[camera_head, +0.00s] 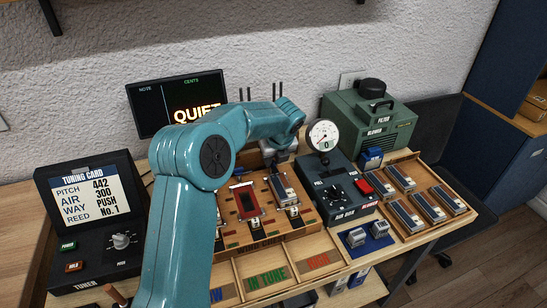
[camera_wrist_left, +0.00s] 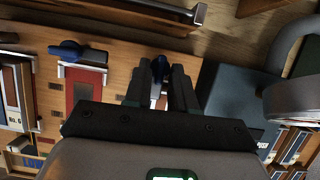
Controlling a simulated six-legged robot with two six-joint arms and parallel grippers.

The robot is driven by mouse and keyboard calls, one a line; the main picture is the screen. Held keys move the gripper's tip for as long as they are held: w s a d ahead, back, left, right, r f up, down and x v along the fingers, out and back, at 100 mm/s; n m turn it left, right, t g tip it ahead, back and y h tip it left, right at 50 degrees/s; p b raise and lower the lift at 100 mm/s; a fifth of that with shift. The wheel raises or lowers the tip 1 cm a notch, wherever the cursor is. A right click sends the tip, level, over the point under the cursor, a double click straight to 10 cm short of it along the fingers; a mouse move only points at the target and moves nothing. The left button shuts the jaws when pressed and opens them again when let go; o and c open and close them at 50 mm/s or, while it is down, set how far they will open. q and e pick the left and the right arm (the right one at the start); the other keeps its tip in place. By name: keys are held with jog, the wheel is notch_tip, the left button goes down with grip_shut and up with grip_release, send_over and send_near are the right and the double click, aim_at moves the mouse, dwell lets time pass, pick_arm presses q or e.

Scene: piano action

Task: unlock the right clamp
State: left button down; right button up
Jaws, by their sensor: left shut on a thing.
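The right clamp's blue handle (camera_wrist_left: 160,66) shows in the left wrist view between the fingers of my left gripper (camera_wrist_left: 162,82). The gripper is shut on this handle. In the head view my left gripper (camera_head: 277,157) reaches down behind the wooden work block, and the right clamp is hidden by it there. The left clamp (camera_wrist_left: 76,52), also with a blue handle, stands apart to the left, by a red-framed plate (camera_wrist_left: 84,82). The red-framed plate also shows in the head view (camera_head: 244,200). My right gripper is not in view.
The air box (camera_head: 340,190) with its round gauge (camera_head: 323,135) stands close to the right of the gripper. A green blower (camera_head: 370,125) is behind it. Trays of reed blocks (camera_head: 420,195) lie at right. A screen reading QUIET (camera_head: 150,112) stands behind my arm.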

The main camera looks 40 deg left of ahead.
pick_arm(q)
jog(key=n+p, duration=0.1)
jog(key=n+g+p, duration=0.1)
jog(key=n+p, duration=0.1)
jog(key=shift+w+d+r, duration=0.1)
jog(key=shift+w+r, duration=0.05)
jog(key=shift+r, duration=0.05)
jog(key=n+p, duration=0.1)
jog(key=n, duration=0.1)
jog(key=n+g+p, duration=0.1)
jog(key=n+p, duration=0.1)
jog(key=shift+w+g, duration=0.2)
jog(key=shift+g, duration=0.1)
jog(key=n+g+p, duration=0.1)
jog(key=n+p, duration=0.2)
jog(key=shift+w+n, duration=0.1)
jog(key=shift+n, duration=0.2)
jog(key=shift+w+a+f+n+g+h+p, duration=0.1)
jog(key=shift+n+g+h+p, duration=0.2)
jog(key=shift+n+p, duration=0.55)
jog(key=shift+w+a+f+n+g+h+p, duration=0.15)
jog(key=shift+n+g+p, duration=0.25)
jog(key=shift+n+p, duration=0.45)
jog(key=shift+s+n, duration=0.1)
jog(key=shift+n, duration=0.2)
jog(key=c, duration=1.2)
grip_release()
jog(key=shift+o, duration=0.2)
jog(key=shift+r, duration=0.1)
